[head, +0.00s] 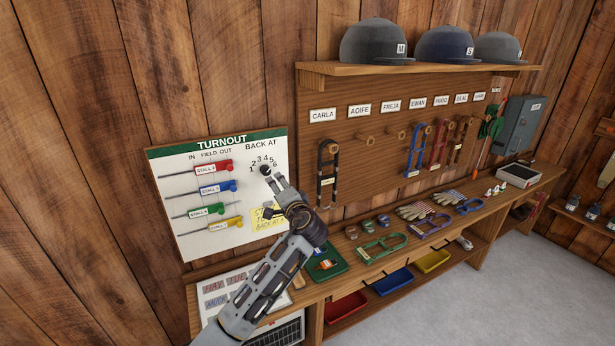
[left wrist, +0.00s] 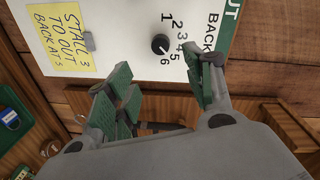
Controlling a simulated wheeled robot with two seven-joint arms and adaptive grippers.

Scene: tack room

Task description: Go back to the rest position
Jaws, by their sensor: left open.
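My left gripper (head: 272,192) is in front of the lower right part of the white turnout board (head: 190,163) in the head view. In the left wrist view its green-padded fingers (left wrist: 160,88) are spread apart with nothing between them. The board's black round knob (left wrist: 160,44), with numbers 1 to 6 around it, shows beyond the fingertips, apart from them. A yellow note (left wrist: 60,38) reading "Stall 3 to out, back at 5" is on the board, partly behind my gripper in the head view. My right gripper is in neither view.
A wooden bench (head: 345,262) below my left arm holds a green tray (head: 328,268), gloves (head: 413,211) and halters. Above are name-tagged hooks and a shelf (head: 420,69) with helmets. Colored bins (head: 391,282) sit under the bench. Open floor (head: 540,290) lies at right.

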